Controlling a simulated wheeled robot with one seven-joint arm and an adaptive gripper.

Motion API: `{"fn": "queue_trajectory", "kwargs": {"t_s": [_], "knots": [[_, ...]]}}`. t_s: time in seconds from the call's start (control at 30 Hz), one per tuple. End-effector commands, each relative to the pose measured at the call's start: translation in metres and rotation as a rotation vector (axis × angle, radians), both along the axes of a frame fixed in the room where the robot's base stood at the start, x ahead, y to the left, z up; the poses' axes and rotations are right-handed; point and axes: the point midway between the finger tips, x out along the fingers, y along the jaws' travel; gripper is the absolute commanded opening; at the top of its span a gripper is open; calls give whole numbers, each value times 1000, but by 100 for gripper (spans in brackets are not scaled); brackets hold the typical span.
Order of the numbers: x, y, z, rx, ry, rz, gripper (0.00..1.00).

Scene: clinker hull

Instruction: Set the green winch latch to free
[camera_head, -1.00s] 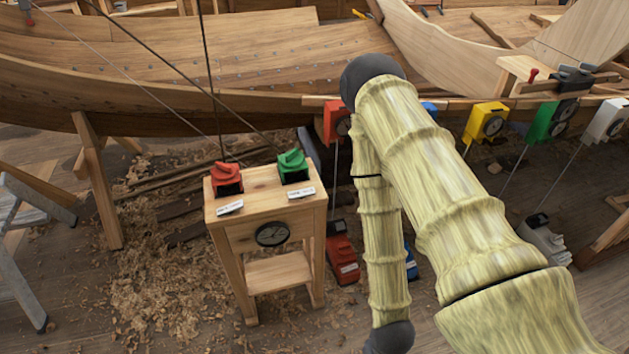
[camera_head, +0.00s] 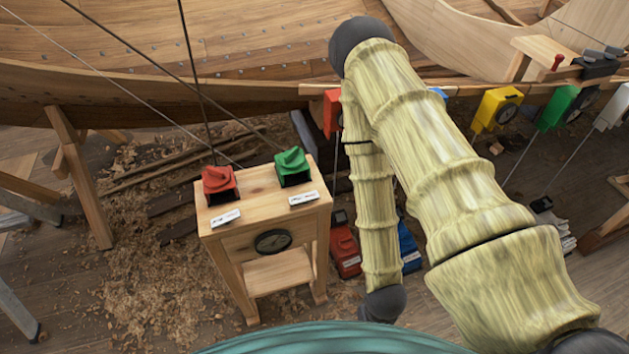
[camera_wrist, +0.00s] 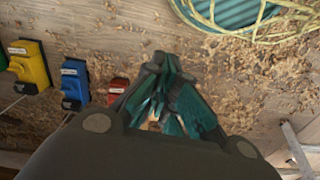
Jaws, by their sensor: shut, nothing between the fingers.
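The green winch (camera_head: 292,167) sits at the right on top of a small wooden stand (camera_head: 262,186), with a green latch piece on its top and a white label in front of it. The label is too small to read, and I cannot tell which setting the latch is at. My gripper (camera_wrist: 178,100) shows only in the wrist view, shut and empty, pointing at the floor with wood shavings. The green winch does not show in the wrist view.
A red winch (camera_head: 219,186) stands left of the green one on the same stand. Dark lines run up from the stand. The wooden hull (camera_head: 250,75) is behind, with a yellow box (camera_head: 497,108) among several coloured boxes along it. Shavings (camera_head: 160,280) cover the floor.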

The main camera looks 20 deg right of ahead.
Motion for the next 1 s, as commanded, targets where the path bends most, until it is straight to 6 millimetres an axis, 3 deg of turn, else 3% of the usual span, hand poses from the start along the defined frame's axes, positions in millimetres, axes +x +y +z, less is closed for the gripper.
{"fn": "queue_trajectory", "kwargs": {"t_s": [0.13, 0.23, 0.47, 0.77, 1.0], "knots": [[8, 0, 2, 0, -7, 2, 0], [26, 1, 9, -2, -22, 6, 0], [107, 7, 46, -8, -82, 23, 0], [210, 15, 122, -13, -160, 42, 0], [283, 25, 203, -15, -224, 55, 0]]}}
